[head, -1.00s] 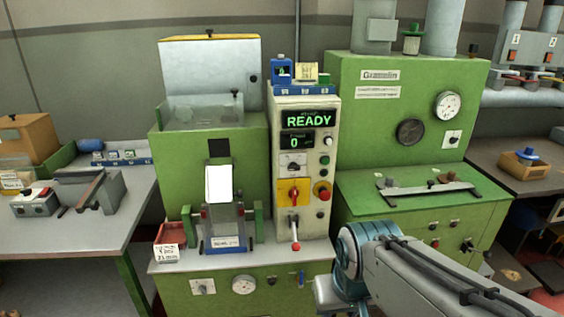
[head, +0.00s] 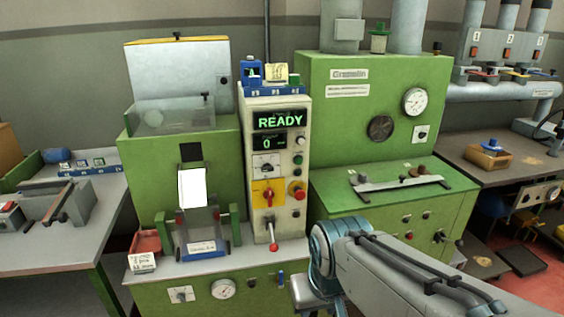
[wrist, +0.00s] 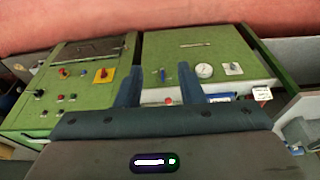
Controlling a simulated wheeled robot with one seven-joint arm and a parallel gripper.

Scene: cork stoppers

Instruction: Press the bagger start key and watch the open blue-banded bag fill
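The bagger's cream control panel (head: 278,220) stands left of centre in the head view. Its display (head: 280,122) reads READY, and a smaller counter (head: 269,143) reads 0. A green round key (head: 297,159) sits on its right side, above a red mushroom button (head: 297,190). A clear bag (head: 200,228) with blue at its lower edges and a white label stands left of the panel, below a bright white plate (head: 192,187). I see no stoppers in it. My gripper (wrist: 159,68) is open and empty in the wrist view, apart from the panel; its fingers are not visible in the head view.
A red tray (head: 146,243) with a card stands left of the bag. A lever with a red ball (head: 275,246) sticks out below the panel. A green machine (head: 330,120) with gauges stands to the right. In the wrist view, green cabinet fronts (wrist: 190,45) lie beyond my fingers.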

